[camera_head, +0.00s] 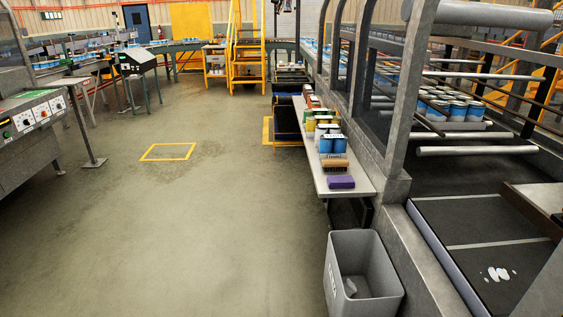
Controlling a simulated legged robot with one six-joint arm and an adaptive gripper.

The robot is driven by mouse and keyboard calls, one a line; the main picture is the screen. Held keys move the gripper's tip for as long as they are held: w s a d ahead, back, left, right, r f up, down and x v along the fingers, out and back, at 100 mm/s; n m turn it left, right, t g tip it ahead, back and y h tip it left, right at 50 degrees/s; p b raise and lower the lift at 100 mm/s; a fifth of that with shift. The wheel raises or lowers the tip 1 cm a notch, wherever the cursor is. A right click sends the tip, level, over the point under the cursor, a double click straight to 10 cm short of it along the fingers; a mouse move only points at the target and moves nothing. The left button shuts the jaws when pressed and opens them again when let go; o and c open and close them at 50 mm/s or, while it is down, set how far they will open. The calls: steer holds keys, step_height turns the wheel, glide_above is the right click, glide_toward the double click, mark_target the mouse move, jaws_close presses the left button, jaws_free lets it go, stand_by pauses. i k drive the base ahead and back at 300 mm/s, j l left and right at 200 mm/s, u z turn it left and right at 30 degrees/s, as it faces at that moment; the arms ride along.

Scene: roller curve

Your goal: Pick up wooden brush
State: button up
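A brush with a brown wooden back and dark bristles (335,164) lies near the front end of a narrow grey shelf (358,184). It sits just behind a purple block (341,182) and in front of blue-and-white cans (333,144). My gripper does not show in this view, so its place relative to the brush cannot be seen.
A grey bin (361,276) stands on the floor below the shelf's near end. A conveyor (482,222) and its metal frame border the shelf on the right. A control panel (32,118) is at the left. The middle floor is clear.

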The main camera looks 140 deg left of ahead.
mark_target(328, 164)
steer(key=u, duration=4.35)
